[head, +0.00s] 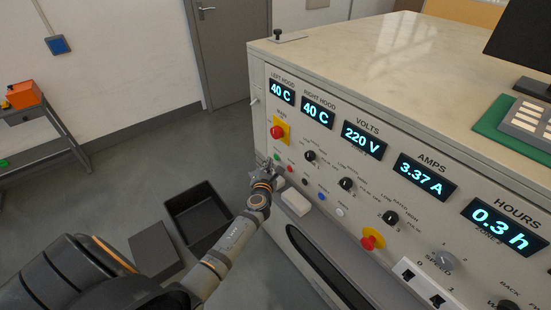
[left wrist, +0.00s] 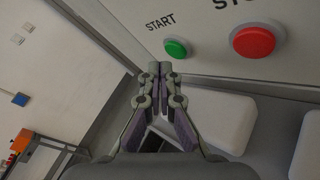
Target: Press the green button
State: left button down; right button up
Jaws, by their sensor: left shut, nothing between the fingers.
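The green button (left wrist: 177,47) sits on the panel under the word START in the left wrist view. In the head view it shows as a small green spot (head: 277,157) at the panel's left side. My left gripper (left wrist: 160,68) is shut and empty. Its fingertips appear just below and left of the green button in the left wrist view; whether they touch it, I cannot tell. In the head view the left gripper (head: 265,164) is close to the panel. My right gripper is not in view.
A red button (left wrist: 254,41) is right of the green one. The panel also carries a yellow-backed red stop button (head: 278,132), several dark knobs and lit displays reading 40 C, 220 V, 3.37 A and 0.3 h. A black bin (head: 177,207) stands on the floor.

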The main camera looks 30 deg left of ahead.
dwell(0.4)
pick_arm(q)
jog(key=shift+w+d, duration=0.2)
jog(key=shift+w, duration=0.2)
jog(key=shift+w+d, duration=0.15)
jog(key=shift+w, duration=0.2)
dwell(0.6)
jog(key=shift+s, duration=0.15)
jog(key=shift+s+a+p, duration=0.35)
jog(key=shift+s, duration=0.25)
jog(key=shift+s, duration=0.1)
